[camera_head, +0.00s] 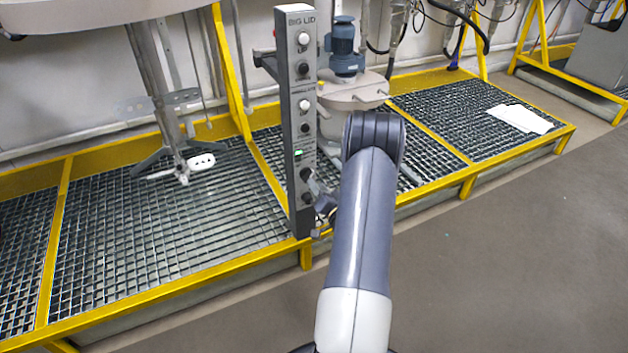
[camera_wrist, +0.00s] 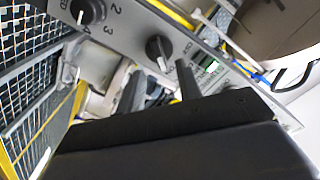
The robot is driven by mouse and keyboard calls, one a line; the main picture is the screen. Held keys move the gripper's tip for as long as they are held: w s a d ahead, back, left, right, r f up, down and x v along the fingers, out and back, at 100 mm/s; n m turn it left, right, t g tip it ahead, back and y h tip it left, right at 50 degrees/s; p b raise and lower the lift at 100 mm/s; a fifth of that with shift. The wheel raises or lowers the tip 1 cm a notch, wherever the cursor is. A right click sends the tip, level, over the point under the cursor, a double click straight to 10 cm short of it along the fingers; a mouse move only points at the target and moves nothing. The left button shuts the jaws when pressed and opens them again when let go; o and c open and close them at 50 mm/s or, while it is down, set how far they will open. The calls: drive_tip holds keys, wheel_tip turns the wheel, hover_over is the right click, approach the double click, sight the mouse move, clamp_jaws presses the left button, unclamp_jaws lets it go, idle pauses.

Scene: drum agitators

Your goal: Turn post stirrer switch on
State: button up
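The grey control post (camera_head: 301,130) stands upright at the front edge of the grating, labelled BIG LID at its top. The post's black switch knob (camera_wrist: 159,48) sits in the wrist view with ON/OFF-like lettering around it; its exact setting cannot be told. In the head view, my gripper (camera_head: 322,193) is at the post's lower knobs, partly hidden by my arm.
A numbered speed knob (camera_wrist: 85,11) is close to the switch. A stirrer stand (camera_head: 178,160) is at left. Yellow-framed grating (camera_head: 170,235) surrounds the post; the floor (camera_head: 510,250) at right is clear.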

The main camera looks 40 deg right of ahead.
sight(307, 175)
drive_tip(key=v, duration=0.7)
drive_tip(key=shift+p, duration=0.35)
drive_tip(key=shift+w, duration=0.15)
drive_tip(key=b+x, duration=0.1)
drive_tip(key=x, duration=0.9)
drive_tip(key=shift+w, duration=0.35)
drive_tip(key=shift+b, duration=0.35)
